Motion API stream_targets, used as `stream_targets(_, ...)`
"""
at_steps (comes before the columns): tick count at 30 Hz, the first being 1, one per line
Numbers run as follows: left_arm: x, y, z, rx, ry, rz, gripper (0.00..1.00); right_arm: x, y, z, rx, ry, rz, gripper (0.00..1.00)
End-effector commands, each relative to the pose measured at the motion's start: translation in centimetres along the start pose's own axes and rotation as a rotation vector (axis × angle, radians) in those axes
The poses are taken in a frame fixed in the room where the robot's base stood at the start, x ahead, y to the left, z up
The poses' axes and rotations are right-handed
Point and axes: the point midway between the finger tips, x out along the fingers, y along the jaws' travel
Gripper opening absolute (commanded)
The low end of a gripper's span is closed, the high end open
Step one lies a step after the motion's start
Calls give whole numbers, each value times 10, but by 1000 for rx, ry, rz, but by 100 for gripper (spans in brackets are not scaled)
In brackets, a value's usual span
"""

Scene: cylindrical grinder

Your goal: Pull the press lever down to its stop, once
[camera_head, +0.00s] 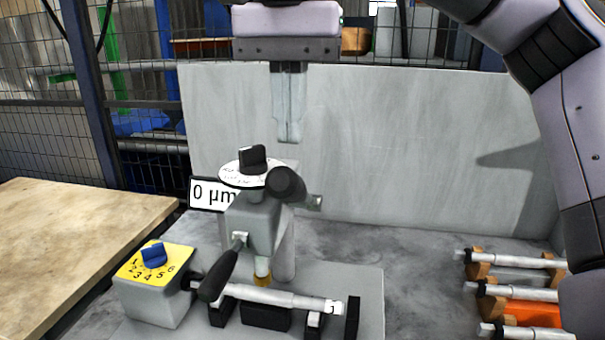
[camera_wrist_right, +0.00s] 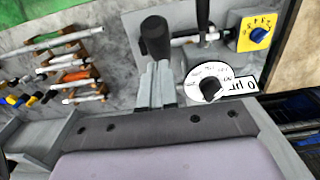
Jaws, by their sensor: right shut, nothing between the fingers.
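A grey press-like stand (camera_head: 258,222) stands on the bench, with a white dial and black knob (camera_head: 252,160) on top. A thick black round-ended handle (camera_head: 285,182) sticks out near its top; it also shows in the wrist view (camera_wrist_right: 156,38). A slimmer black handle (camera_head: 220,273) slants down from its left side. I cannot tell which handle is the press lever. My right gripper (camera_head: 290,138) is shut and empty, pointing down above and behind the thick handle. In the wrist view its fingertips (camera_wrist_right: 155,68) overlap the handle's near end; contact is unclear. My left gripper is out of view.
A white sign reads 0 µm (camera_head: 208,194). A yellow-topped box with a blue knob (camera_head: 153,257) stands at front left, beside a shaft on supports (camera_head: 290,300). Several shafts lie on a rack (camera_head: 515,290) at right. A grey panel (camera_head: 400,150) stands behind.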

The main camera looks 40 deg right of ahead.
Motion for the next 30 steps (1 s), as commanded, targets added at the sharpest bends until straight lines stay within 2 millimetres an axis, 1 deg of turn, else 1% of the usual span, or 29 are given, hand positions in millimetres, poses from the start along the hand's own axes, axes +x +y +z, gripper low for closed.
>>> stream_targets(1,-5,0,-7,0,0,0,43,-8,0,0,0,-1,1,0)
stream_targets(8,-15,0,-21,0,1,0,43,-26,0,0,0,0,0,0)
stream_targets(9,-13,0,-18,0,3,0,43,-26,-1,0,1,0,-1,0)
stream_targets(15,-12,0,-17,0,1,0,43,-38,-1,0,0,0,-2,0)
stream_targets(30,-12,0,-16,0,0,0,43,-40,0,0,0,0,-2,0)
